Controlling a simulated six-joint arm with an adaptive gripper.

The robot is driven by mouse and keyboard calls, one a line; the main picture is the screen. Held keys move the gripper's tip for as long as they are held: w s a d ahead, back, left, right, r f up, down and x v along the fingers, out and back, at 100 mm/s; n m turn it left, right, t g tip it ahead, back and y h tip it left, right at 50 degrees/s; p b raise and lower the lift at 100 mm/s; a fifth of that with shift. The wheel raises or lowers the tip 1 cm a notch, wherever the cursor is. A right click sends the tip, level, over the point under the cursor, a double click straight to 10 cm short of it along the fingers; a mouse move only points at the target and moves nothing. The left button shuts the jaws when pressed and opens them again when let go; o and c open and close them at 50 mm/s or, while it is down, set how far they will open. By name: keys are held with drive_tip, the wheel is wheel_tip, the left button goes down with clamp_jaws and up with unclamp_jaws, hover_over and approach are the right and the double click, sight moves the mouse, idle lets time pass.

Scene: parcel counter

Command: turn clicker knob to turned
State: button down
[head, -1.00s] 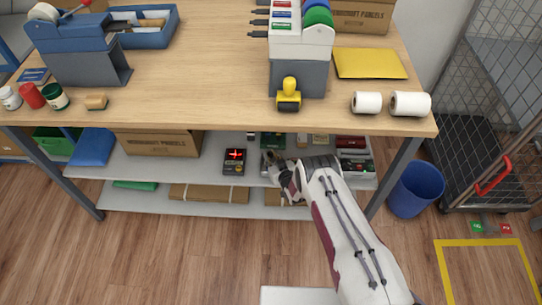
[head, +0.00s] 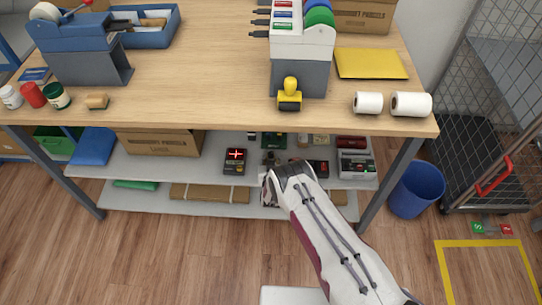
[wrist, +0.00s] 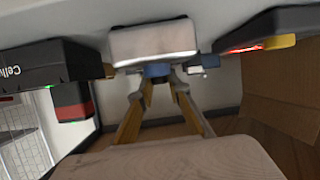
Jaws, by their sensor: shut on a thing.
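The clicker knob appears to be the small blue piece (wrist: 157,70) under a silver-grey box (wrist: 155,42) in the wrist view, which looks upside down. My gripper (wrist: 160,84) is shut on this blue piece, with a finger on each side. The fingertips partly cover the knob, so its turn angle cannot be read. In the head view my wrist is at the shelf under the counter and hides the knob and the fingers.
A device with a red lit display (head: 235,160) stands on the shelf (head: 130,165) to the left. A grey device (head: 356,164) stands to the right. The counter's front edge (head: 200,128) is above my wrist. A blue bin (head: 416,190) stands on the floor at right.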

drive_tip(key=shift+a+m+h, duration=0.1)
drive_tip(key=shift+m+h, duration=0.8)
drive_tip(key=shift+h, duration=0.2)
drive_tip(key=c, duration=2.2)
unclamp_jaws()
drive_tip(key=shift+o, duration=0.2)
drive_tip(key=shift+s, duration=0.1)
drive_tip(key=d+v, duration=0.1)
drive_tip(key=v, duration=1)
drive_tip(key=shift+s+a+r, duration=0.2)
drive_tip(key=shift+s+a, duration=0.15)
drive_tip(key=shift+a, duration=0.15)
